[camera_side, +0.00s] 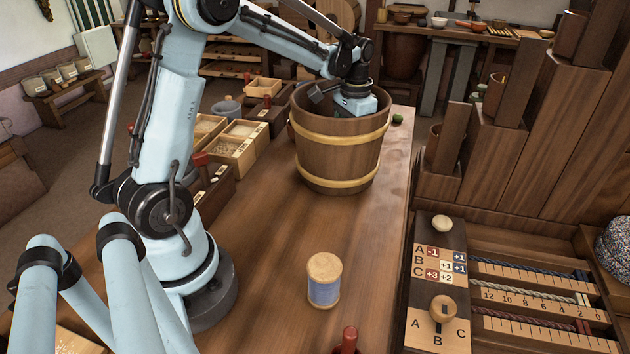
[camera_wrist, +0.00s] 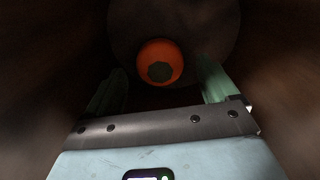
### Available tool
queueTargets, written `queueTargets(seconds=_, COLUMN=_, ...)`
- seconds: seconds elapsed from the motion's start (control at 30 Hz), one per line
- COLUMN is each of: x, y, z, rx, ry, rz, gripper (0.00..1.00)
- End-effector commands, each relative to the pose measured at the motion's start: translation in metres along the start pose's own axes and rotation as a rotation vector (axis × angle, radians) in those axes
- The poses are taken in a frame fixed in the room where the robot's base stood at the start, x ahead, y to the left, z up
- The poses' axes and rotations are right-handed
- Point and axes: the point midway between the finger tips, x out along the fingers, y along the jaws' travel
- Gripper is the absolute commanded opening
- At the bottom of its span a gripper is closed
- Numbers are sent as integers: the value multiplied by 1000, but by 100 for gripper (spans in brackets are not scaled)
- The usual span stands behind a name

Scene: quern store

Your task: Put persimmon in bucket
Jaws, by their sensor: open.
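The wooden bucket (camera_side: 338,155) with pale hoops stands upright on the table's far part. My gripper (camera_side: 356,104) reaches down over its rim in the side view, and its fingertips are hidden inside. In the wrist view, the orange persimmon (camera_wrist: 172,52) with a dark calyx lies inside the bucket, against its round, dim bottom. My gripper (camera_wrist: 160,84) shows its two greenish fingers spread apart, with the persimmon beyond and between them. The fingers look empty, and I see no contact with the persimmon. The side view hides the persimmon.
A blue-banded spool (camera_side: 324,280) stands near the table's front. Wooden boxes (camera_side: 232,158) line the left edge. A small green item (camera_side: 397,119) lies right of the bucket. A lettered board (camera_side: 437,285) and tall wooden steps (camera_side: 500,160) are at right. The middle tabletop is clear.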

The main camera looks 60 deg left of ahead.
Motion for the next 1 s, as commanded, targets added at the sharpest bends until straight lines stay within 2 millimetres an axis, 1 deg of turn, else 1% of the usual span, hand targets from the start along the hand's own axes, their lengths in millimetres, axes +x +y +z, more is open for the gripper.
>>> queueTargets(seconds=0.03, x=-10, y=0, z=0, rx=0, ry=0, rz=0, gripper=87)
queueTargets(seconds=0.3, x=-60, y=0, z=0, rx=0, ry=0, rz=0, gripper=87)
queueTargets(seconds=0.5, x=-88, y=0, z=0, rx=0, ry=0, rz=0, gripper=87)
queueTargets(seconds=0.7, x=-100, y=0, z=0, rx=0, ry=0, rz=0, gripper=87)
queueTargets(seconds=1.0, x=-102, y=0, z=0, rx=0, ry=0, rz=0, gripper=87)
